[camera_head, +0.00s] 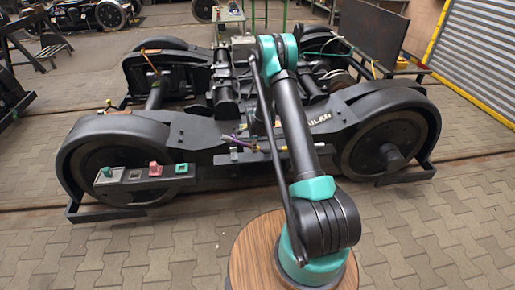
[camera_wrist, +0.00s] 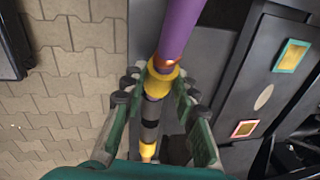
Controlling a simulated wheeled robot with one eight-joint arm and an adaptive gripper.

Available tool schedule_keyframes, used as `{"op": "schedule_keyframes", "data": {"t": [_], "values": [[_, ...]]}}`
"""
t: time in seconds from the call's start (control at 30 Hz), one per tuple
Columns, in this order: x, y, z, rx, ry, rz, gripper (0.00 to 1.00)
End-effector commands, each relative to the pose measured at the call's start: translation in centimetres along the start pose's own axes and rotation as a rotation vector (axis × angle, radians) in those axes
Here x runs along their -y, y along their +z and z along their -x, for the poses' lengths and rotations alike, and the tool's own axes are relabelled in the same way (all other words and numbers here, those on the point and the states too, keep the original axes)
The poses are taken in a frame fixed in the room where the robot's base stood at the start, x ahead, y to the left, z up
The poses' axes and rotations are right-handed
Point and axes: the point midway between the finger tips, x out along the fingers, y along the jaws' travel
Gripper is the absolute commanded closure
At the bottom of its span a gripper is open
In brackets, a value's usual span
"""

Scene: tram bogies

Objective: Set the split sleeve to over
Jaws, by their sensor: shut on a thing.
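In the wrist view a purple hose (camera_wrist: 181,28) runs down from the top and ends in an orange-brown band. Below it, in line, is a banded yellow and dark-grey piece (camera_wrist: 151,110), which looks to be the split sleeve, though I cannot tell its exact ends. My gripper (camera_wrist: 161,92) has its green fingers on both sides of this piece and is shut on it. The fingertips are close to the yellow collar. In the head view the purple hose (camera_head: 236,140) lies along the near side of the bogie; my arm partly hides the spot.
The dark bogie frame (camera_head: 195,133) stands beyond my arm, with a large wheel (camera_head: 388,146) at the right. In the wrist view coloured plates (camera_wrist: 291,55) lie to the right. Paved floor is clear in front.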

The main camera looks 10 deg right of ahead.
Motion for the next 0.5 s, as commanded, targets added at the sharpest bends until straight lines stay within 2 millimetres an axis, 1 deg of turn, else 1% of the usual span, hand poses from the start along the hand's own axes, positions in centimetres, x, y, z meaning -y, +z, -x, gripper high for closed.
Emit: {"op": "schedule_keyframes", "data": {"t": [0.03, 0.1, 0.2, 0.47, 0.5], "values": [[0.0, 1.1, 0.6, 0.002, 0.0, 0.004, 1.0], [0.0, 2.4, 1.3, 0.002, 0.0, 0.005, 1.0], [0.0, 3.6, 2.0, 0.002, 0.0, 0.003, 1.0], [0.0, 3.8, 2.2, 0.003, 0.0, 0.001, 1.0], [0.0, 3.9, 2.2, 0.003, -0.001, 0.001, 0.7]]}}
